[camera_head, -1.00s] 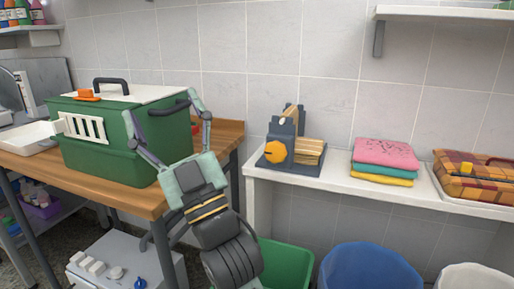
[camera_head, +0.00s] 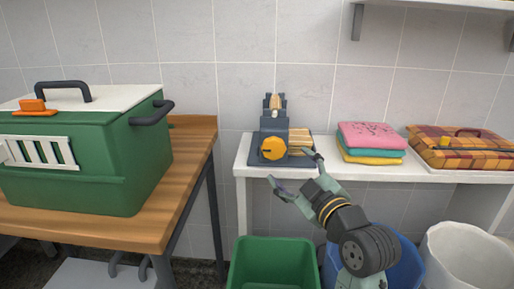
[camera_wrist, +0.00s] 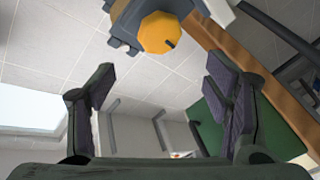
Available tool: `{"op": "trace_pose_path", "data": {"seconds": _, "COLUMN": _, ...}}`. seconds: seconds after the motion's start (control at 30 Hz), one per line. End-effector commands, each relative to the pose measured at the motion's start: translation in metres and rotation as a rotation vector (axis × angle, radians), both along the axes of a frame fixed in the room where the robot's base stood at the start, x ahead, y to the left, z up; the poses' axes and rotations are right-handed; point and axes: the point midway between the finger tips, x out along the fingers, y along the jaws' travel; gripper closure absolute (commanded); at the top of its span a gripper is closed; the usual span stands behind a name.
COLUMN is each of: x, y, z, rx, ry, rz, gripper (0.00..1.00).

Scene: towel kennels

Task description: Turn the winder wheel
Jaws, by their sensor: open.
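The winder (camera_head: 274,127) is a dark blue-grey device on the left end of the white shelf. Its orange wheel (camera_head: 272,148) faces forward and also shows at the top of the wrist view (camera_wrist: 160,33), with a dark knob near its edge. My gripper (camera_head: 291,166) is open and empty, in front of the shelf, its fingers pointing up toward the winder. In the head view one fingertip is just below the wheel and the other overlaps the winder's right side. In the wrist view the wheel lies beyond the fingertips, apart from them.
Folded towels (camera_head: 370,142) and a plaid case (camera_head: 460,147) stand right of the winder on the white shelf (camera_head: 345,173). A green kennel (camera_head: 88,160) stands on the wooden table (camera_head: 190,167) at left. Green (camera_head: 273,262), blue (camera_head: 407,258) and white (camera_head: 468,257) bins stand below.

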Motion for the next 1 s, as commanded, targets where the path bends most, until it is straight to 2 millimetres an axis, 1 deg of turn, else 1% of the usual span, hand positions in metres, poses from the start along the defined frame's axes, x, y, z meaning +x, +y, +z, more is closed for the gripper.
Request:
{"op": "trace_pose_path", "data": {"seconds": 0.03, "x": -0.001, "y": -0.007, "z": -0.003, "rx": -0.008, "ry": 0.007, "rz": -0.009, "gripper": 0.29}}
{"op": "trace_pose_path", "data": {"seconds": 0.07, "x": -0.001, "y": -0.009, "z": -0.004, "rx": -0.011, "ry": 0.011, "rz": -0.011, "gripper": 0.29}}
{"op": "trace_pose_path", "data": {"seconds": 0.17, "x": 0.002, "y": -0.010, "z": -0.005, "rx": -0.017, "ry": 0.017, "rz": -0.011, "gripper": 0.29}}
{"op": "trace_pose_path", "data": {"seconds": 0.27, "x": 0.012, "y": -0.005, "z": -0.005, "rx": -0.017, "ry": 0.018, "rz": -0.008, "gripper": 0.29}}
{"op": "trace_pose_path", "data": {"seconds": 0.5, "x": 0.053, "y": 0.016, "z": -0.004, "rx": -0.015, "ry": 0.018, "rz": -0.009, "gripper": 0.29}}
{"op": "trace_pose_path", "data": {"seconds": 0.7, "x": 0.081, "y": 0.029, "z": -0.004, "rx": -0.016, "ry": 0.016, "rz": -0.009, "gripper": 0.29}}
{"op": "trace_pose_path", "data": {"seconds": 0.83, "x": 0.092, "y": 0.034, "z": -0.005, "rx": -0.017, "ry": 0.016, "rz": -0.010, "gripper": 0.29}}
{"op": "trace_pose_path", "data": {"seconds": 1.0, "x": 0.095, "y": 0.036, "z": -0.006, "rx": -0.016, "ry": 0.016, "rz": -0.011, "gripper": 0.29}}
